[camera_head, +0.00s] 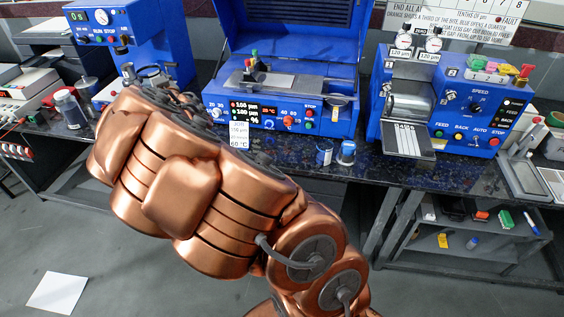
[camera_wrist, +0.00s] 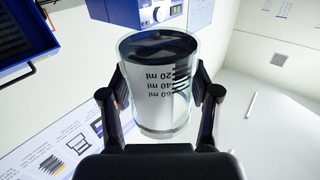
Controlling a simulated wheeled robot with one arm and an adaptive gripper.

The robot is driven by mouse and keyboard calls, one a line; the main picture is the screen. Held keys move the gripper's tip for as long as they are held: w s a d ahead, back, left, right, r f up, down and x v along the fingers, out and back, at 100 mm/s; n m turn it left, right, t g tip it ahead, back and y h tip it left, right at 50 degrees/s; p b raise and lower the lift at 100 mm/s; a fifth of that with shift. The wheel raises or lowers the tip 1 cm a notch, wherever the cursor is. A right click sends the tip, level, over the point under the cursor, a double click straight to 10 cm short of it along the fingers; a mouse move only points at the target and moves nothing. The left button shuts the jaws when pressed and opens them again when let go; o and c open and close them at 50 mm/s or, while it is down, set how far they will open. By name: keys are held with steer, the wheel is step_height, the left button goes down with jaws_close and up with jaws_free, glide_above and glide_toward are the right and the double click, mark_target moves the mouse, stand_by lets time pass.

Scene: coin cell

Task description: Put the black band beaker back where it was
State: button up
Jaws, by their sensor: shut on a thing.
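In the wrist view, my gripper (camera_wrist: 160,84) is shut on a clear beaker (camera_wrist: 163,112) with black volume marks reading 20, 40 and 60 ml. The marks appear upside down in this view. A black area covers the end of the beaker at the top of the picture. One dark finger lies along each side of it. In the head view, my copper arm hides most of the gripper, at the blue machine on the left. A pale rim (camera_head: 148,71) shows just beyond the arm there, probably the beaker's.
A dark bench (camera_head: 375,165) carries a left blue machine (camera_head: 120,35), a middle blue machine (camera_head: 310,107) and a right blue machine (camera_head: 470,110). A lidded jar (camera_head: 69,107) stands left of my arm. Two small blue-marked containers (camera_head: 346,152) stand near the front edge.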

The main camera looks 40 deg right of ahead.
steer(key=s+d+f+m+h+b, duration=0.1)
steer(key=s+d+f+h+b, duration=0.1)
steer(key=s+d+f+b, duration=0.8)
steer(key=s+d+f+m+h+b, duration=0.2)
steer(key=s+d+f+b, duration=0.2)
steer(key=d+f+b, duration=0.65)
steer(key=s+d+f+g+h+b, duration=0.1)
steer(key=s+d+f+b, duration=0.3)
steer(key=s+f+b, duration=0.45)
steer(key=s+d+f+b, duration=0.5)
steer(key=s+b, duration=0.5)
steer(key=b, duration=0.1)
steer(key=shift+m, duration=0.3)
steer(key=p+x, duration=0.8)
steer(key=p, duration=0.4)
steer(key=shift+w+d+f, duration=0.15)
steer(key=shift+w, duration=0.15)
steer(key=w+p, duration=0.2)
steer(key=p, duration=0.1)
steer(key=shift+d+r, duration=0.1)
steer(key=shift+r, duration=0.1)
steer(key=shift+p+x, duration=0.3)
steer(key=shift+x, duration=1.5)
steer(key=shift+f+x, duration=0.2)
steer(key=shift+x, duration=1.65)
steer(key=shift+f, duration=0.3)
